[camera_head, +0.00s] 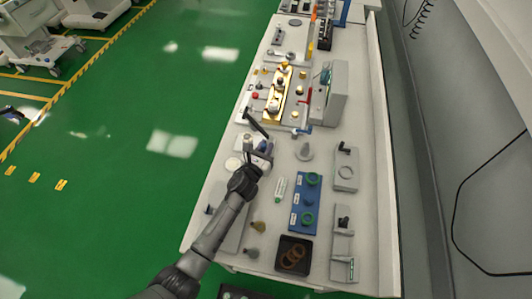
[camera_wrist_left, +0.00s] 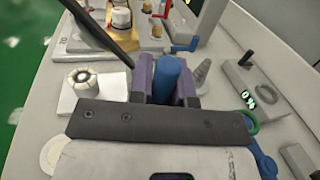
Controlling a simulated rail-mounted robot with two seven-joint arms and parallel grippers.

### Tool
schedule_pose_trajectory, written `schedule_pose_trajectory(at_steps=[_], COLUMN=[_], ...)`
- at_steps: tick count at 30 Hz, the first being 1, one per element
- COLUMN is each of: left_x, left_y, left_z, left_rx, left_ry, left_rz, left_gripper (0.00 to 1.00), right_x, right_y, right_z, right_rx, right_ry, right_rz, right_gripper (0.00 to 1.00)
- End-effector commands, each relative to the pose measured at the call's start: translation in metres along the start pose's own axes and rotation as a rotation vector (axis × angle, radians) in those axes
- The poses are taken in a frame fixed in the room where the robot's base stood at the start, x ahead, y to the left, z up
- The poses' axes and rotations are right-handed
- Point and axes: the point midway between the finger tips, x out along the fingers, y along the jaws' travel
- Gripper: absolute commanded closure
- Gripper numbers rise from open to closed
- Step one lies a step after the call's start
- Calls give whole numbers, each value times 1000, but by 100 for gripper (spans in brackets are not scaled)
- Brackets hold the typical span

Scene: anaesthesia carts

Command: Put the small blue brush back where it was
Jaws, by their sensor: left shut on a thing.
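My left gripper (camera_head: 262,150) reaches over the white bench from the lower left in the head view. In the left wrist view its two purple-padded fingers (camera_wrist_left: 170,82) are shut on a blue cylindrical piece (camera_wrist_left: 168,75), which I take to be the small blue brush. Only its rounded blue end shows; the rest is hidden between and below the fingers. I cannot tell whether it touches the bench. A white square base with a ribbed round piece (camera_wrist_left: 85,82) stands just left of the fingers. My right gripper is not in view.
A long black rod (camera_head: 256,123) slants close beside the gripper. A grey cone (camera_head: 304,152) stands to its right. A blue plate with green rings (camera_head: 305,203) and a black tray with brown rings (camera_head: 293,255) are nearer. A gold fixture (camera_head: 278,95) stands beyond.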

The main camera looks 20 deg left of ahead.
Motion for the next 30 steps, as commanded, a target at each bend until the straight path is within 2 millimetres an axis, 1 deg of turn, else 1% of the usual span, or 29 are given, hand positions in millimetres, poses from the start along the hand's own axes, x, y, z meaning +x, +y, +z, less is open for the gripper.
schedule_pose_trajectory(at_steps=[1, 6, 9, 18, 23, 24, 30], left_x=[0, 0, 0, 0, 0, 0, 0], left_y=[0, 0, 1, 1, 1, 1, 1], left_z=[-8, -29, -38, -37, -42, -40, -40], left_rx=[-1, -1, -2, 0, 0, 0, 0], left_ry=[1, 2, 1, 0, 0, 0, 1], left_rz=[0, 2, 2, 2, 2, 2, 2], left_gripper=[100, 100, 100, 100, 100, 78, 59], right_x=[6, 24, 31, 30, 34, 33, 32], right_y=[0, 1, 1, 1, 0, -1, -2], right_z=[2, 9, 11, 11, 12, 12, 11], right_rx=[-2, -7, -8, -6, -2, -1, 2], right_ry=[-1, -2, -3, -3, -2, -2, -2], right_rz=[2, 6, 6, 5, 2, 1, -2], right_gripper=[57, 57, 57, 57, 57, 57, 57])
